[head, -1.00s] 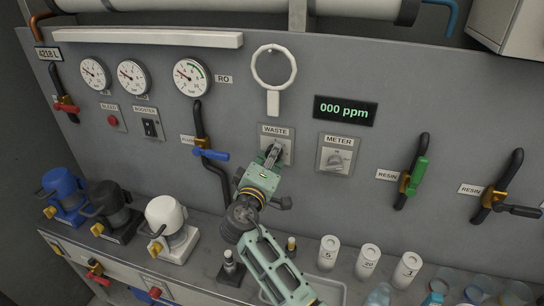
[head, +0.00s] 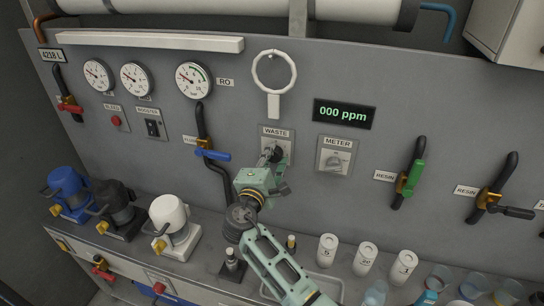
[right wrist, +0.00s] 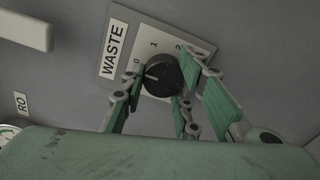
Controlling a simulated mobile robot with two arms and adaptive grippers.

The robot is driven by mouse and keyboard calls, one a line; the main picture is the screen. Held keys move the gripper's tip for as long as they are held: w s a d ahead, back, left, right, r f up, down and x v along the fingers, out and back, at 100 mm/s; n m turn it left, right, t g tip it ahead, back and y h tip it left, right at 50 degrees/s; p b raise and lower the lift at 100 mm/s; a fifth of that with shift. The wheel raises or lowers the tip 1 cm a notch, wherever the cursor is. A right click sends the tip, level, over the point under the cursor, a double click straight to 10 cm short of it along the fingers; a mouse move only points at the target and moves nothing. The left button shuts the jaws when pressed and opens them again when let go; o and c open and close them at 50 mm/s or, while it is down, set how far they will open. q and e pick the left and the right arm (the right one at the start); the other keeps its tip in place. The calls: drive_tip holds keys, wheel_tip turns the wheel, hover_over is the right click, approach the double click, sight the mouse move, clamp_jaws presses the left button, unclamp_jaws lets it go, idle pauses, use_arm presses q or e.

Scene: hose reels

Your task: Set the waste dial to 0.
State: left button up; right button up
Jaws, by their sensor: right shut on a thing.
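The waste dial is a round black knob on a pale plate (head: 284,150) under the WASTE label; it shows clearly in the right wrist view (right wrist: 162,74). The plate bears 0, 1 and 2. The knob's pale mark points left in that view, towards the 0 side; whether it lines up exactly I cannot tell. My right gripper (head: 271,154) is at the dial, its two fingers (right wrist: 155,98) on either side of the knob, shut on it. In the head view the gripper hides part of the dial. My left gripper is not in view.
The meter dial (head: 336,157) is just right of the waste plate, below a display (head: 344,113) reading 000 ppm. A blue-handled valve (head: 212,155) is to the left. White cartridges (head: 327,250) and cups stand on the counter below. A white ring (head: 274,72) hangs above.

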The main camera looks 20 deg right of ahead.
drive_tip(key=shift+w+r, duration=0.1)
drive_tip(key=shift+r, duration=0.4)
drive_tip(key=o, duration=1)
drive_tip(key=shift+a, duration=0.1)
drive_tip(key=shift+f, duration=0.2)
drive_tip(key=shift+f, duration=0.1)
drive_tip(key=v, duration=1.2)
